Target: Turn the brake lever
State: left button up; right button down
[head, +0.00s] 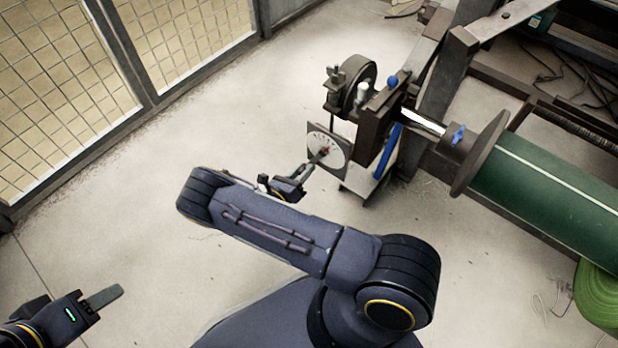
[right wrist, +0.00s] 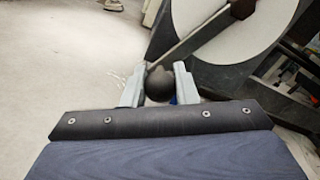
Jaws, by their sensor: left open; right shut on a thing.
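The brake lever (right wrist: 203,33) is a dark bar with a round black knob (right wrist: 159,84) at its end. In the right wrist view it slants from the knob up to the right, across a white dial. My right gripper (right wrist: 158,80) is shut on the knob, one finger on each side. In the head view my right gripper (head: 306,173) is at the lower left edge of the square dial plate (head: 338,153); the knob is hard to make out there. My left gripper (head: 78,300) is open and empty at the lower left, over the floor, far from the lever.
A brake wheel (head: 357,80) and bracket stand behind the dial. A blue handle (head: 388,150) hangs just right of it. A large green roll (head: 545,195) on a shaft with a flange fills the right side. A mesh fence (head: 60,80) stands at left; the floor between is clear.

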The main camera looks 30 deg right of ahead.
jog(key=shift+w+r, duration=0.15)
jog(key=c, duration=1.1)
grip_release()
jog(key=shift+c, duration=0.2)
jog(key=shift+a, duration=0.1)
jog(key=p+v, duration=0.2)
jog(key=v, duration=0.5)
jog(key=shift+a, duration=0.3)
